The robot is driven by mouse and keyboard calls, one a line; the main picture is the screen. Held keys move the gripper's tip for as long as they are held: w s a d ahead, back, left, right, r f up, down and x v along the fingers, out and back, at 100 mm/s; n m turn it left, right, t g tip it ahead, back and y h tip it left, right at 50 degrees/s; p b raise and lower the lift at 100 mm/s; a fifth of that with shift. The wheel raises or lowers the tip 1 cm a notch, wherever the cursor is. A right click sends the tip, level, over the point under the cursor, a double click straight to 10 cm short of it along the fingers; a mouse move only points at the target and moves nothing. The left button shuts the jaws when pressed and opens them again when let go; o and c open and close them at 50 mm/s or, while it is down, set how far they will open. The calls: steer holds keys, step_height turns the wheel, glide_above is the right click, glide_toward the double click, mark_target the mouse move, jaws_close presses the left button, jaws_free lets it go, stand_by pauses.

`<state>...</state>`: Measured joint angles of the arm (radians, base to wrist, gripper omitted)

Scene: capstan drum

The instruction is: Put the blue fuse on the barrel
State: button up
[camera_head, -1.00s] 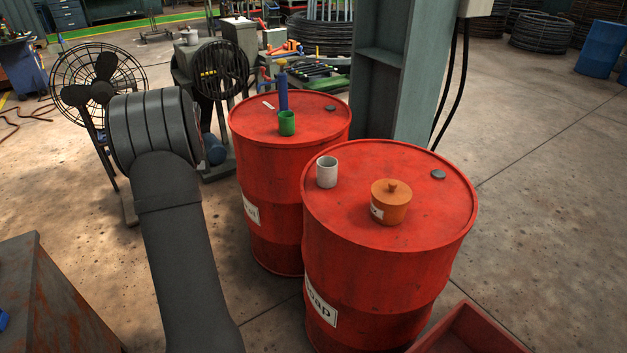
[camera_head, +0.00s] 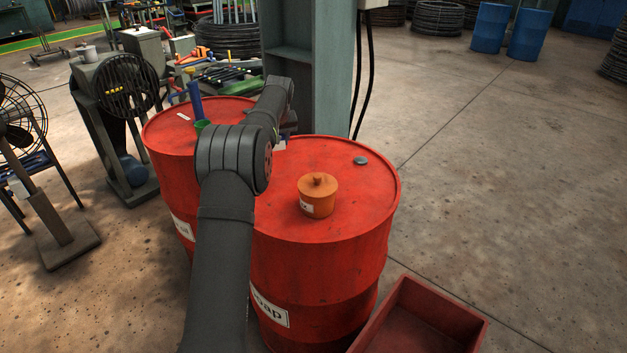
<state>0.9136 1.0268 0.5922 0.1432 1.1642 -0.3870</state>
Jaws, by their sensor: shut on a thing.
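My arm reaches over the front red barrel (camera_head: 347,225). My gripper (camera_head: 287,126) is partly hidden behind its own links, above the far left part of the barrel top. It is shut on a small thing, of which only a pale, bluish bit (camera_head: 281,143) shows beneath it. I cannot make out its full shape or whether it touches the barrel. A lidded orange pot (camera_head: 317,196) stands on the barrel top, right of and nearer than the gripper. A second red barrel (camera_head: 166,150) stands behind to the left, with a tall blue cylinder (camera_head: 195,101) upright on it.
A dark flat disc (camera_head: 360,160) lies on the front barrel's far right. The green cup (camera_head: 203,124) on the rear barrel is partly covered by my arm. A green pillar (camera_head: 312,75) rises behind. A red open bin (camera_head: 430,310) sits at front right. The barrel top's right side has free room.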

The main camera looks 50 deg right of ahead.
steer(key=s+d+m, duration=0.3)
steer(key=s+d, duration=0.6)
glide_above(290, 162)
steer(key=s+a, duration=0.1)
steer(key=shift+g+h, duration=0.3)
steer(key=shift+h, duration=0.1)
step_height(290, 162, down, 6)
steer(key=shift+s+f, duration=0.15)
steer(key=shift+f, duration=2.15)
steer(key=shift+f, duration=0.15)
steer(key=o, duration=1.1)
steer(key=v, duration=1.2)
